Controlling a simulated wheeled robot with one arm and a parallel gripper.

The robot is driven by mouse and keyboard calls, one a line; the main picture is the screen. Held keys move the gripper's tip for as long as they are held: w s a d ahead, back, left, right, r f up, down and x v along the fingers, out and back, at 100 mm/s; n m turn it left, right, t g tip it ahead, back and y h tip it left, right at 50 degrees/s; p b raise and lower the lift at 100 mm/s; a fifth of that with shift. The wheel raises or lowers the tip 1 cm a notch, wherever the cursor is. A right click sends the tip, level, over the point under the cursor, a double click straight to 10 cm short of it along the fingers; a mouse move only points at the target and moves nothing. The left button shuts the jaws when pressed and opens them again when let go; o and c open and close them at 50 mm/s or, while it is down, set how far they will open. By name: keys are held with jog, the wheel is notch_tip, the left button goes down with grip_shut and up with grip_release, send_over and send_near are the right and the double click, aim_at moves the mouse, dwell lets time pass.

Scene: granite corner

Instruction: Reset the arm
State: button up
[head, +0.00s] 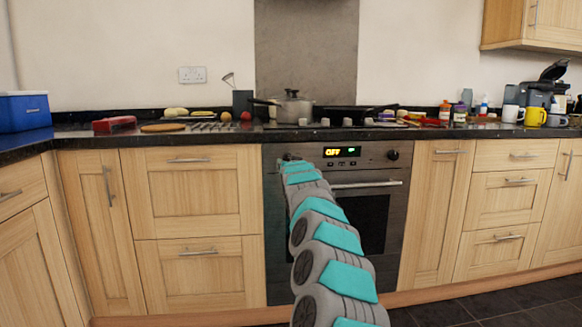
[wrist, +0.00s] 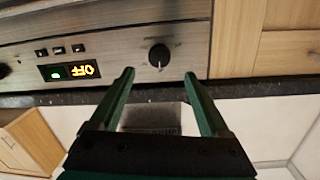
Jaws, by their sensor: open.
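My arm reaches from the lower right of the head view, stretched out toward the oven's control panel (head: 372,155). Its far end is near the panel's left side, and my gripper is too small and hidden there to make out. In the wrist view, which is upside down, my gripper (wrist: 160,75) is open, with two green fingers apart and nothing held. A dark round oven knob (wrist: 159,55) shows in the gap between the fingertips; I cannot tell how far it stands from them. The lit display (wrist: 70,71) reads OFF.
Below the panel is the oven door handle (head: 365,184). The dark worktop (head: 90,138) above carries a lidded pot (head: 291,108), a blue box (head: 25,110), a yellow mug (head: 535,117) and several small items. Wooden cupboards flank the oven. Dark floor lies free at lower right.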

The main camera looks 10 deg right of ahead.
jog(key=s+a+f+n+g+y+p, duration=0.1)
jog(key=s+a+f+g, duration=0.15)
jog(key=s, duration=0.55)
jog(key=s+a+f+n+g+y, duration=0.1)
jog(key=s+a+f+g, duration=0.15)
jog(key=s, duration=0.55)
jog(key=s+a+f+n+g+y+p, duration=0.1)
jog(key=s+a+f+g, duration=0.15)
jog(key=s, duration=0.45)
jog(key=s+d+f+g+p, duration=0.1)
jog(key=s+f, duration=0.4)
jog(key=s, duration=1.2)
jog(key=s+d+f+g+h, duration=0.1)
jog(key=s+d+f+g, duration=0.3)
jog(key=s, duration=1.3)
jog(key=s+d+f+g+h+p, duration=0.1)
jog(key=s+d+f+g, duration=0.2)
jog(key=s, duration=1.4)
notch_tip(320, 180, down, 3)
jog(key=g, duration=0.3)
jog(key=shift+s+f+p, duration=0.15)
jog(key=shift+s+p, duration=0.15)
jog(key=shift+s, duration=0.05)
